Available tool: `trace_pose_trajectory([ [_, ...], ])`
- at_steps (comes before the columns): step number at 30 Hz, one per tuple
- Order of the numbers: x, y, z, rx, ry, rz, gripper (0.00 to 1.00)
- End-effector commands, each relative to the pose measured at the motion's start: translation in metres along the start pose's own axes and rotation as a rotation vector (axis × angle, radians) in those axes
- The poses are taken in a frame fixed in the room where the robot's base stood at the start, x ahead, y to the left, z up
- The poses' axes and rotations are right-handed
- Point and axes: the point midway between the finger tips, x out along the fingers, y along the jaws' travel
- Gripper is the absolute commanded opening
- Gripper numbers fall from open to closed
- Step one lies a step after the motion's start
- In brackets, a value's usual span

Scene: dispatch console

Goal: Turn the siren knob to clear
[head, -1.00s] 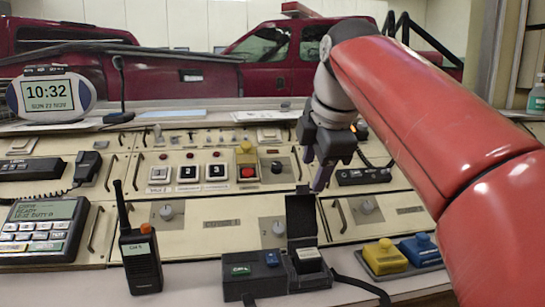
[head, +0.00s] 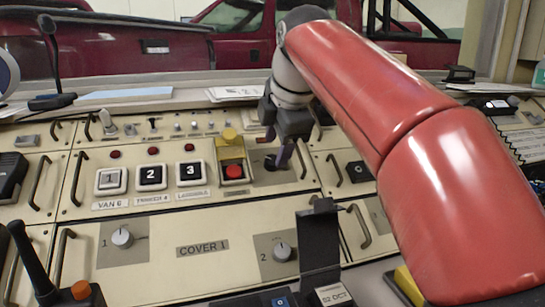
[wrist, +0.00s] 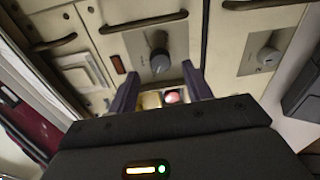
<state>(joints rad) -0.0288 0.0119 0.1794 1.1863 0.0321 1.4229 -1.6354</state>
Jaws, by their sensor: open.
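The dark knob (wrist: 160,62) sits on a grey plate in the wrist view, just beyond and between my fingertips. I cannot read its label or tell its setting. In the head view its grey plate (head: 268,179) lies right of the red button, and the knob is mostly hidden by my gripper. My gripper (wrist: 160,88) is open, with its two dark fingers spread on either side of the view's middle and nothing between them. In the head view my gripper (head: 279,155) hangs over that plate; contact with the knob cannot be told.
A red button (head: 233,172) with a raised yellow cover (head: 230,146) stands close left of the plate. Numbered buttons (head: 151,176) lie further left. Pale knobs 1 (head: 122,237) and 2 (head: 283,252) and an upright black flap (head: 319,243) are on the near side.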

Motion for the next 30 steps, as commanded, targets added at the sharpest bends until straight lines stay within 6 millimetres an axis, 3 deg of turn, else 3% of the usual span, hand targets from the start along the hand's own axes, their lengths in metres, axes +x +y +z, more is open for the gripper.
trace_pose_trajectory([
  [6, 0.030, -0.001, 0.000, 0.000, 0.001, -0.001, 0.50],
  [17, 0.037, 0.000, 0.000, 0.000, 0.000, 0.000, 0.50],
  [27, 0.037, 0.000, 0.000, 0.000, 0.000, 0.000, 0.08],
  [30, 0.037, 0.000, 0.000, 0.001, 0.000, 0.000, 0.05],
])
